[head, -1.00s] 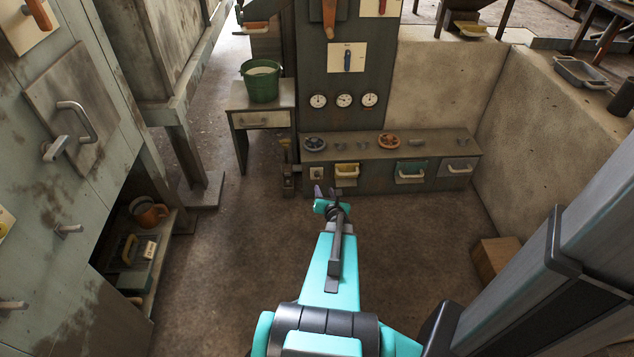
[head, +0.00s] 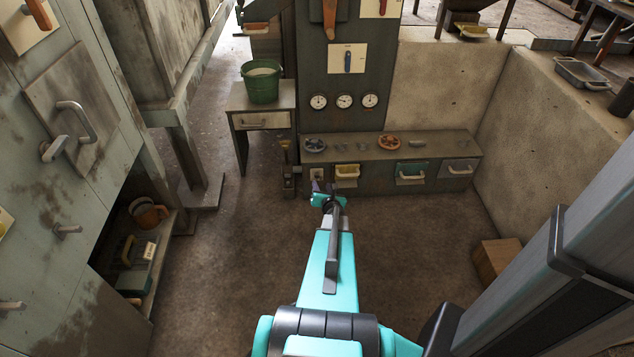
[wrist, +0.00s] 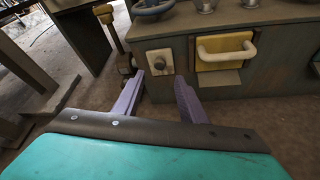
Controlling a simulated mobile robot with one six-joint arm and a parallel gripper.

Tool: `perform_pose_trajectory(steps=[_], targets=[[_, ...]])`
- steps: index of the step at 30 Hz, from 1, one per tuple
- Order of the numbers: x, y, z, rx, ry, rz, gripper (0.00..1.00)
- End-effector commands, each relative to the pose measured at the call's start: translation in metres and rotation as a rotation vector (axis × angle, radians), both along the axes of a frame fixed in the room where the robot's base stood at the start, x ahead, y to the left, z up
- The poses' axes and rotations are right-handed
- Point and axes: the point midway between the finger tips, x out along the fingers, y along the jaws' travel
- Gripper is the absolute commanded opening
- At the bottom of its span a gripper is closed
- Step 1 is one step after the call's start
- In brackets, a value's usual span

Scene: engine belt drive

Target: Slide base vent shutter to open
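My gripper (head: 320,190) is low in front of the left end of the bench, and its two purple fingers stand apart and empty in the wrist view (wrist: 158,78). Just beyond the fingertips is a small cream square plate with a round grey knob (wrist: 160,62) on the bench front; it also shows in the head view (head: 317,173). Right of it is a yellow panel with a pale bar handle (wrist: 227,50). No part is marked as the base vent shutter, so I cannot tell which one it is. I see no contact between fingers and plate.
The bench (head: 385,183) also carries a teal panel (head: 411,172) and a grey panel (head: 459,168) with handles. A post with a lever (wrist: 113,35) stands left of the plate. A cardboard box (head: 497,262) lies at right. The floor between is clear.

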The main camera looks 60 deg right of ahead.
Motion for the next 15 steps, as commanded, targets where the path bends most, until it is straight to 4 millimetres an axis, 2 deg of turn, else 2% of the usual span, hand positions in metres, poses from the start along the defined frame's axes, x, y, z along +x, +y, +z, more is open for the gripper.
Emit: perform_pose_trajectory(steps=[15], targets=[[0.032,-0.035,-0.019,0.000,-0.001,-0.001,0.38]])
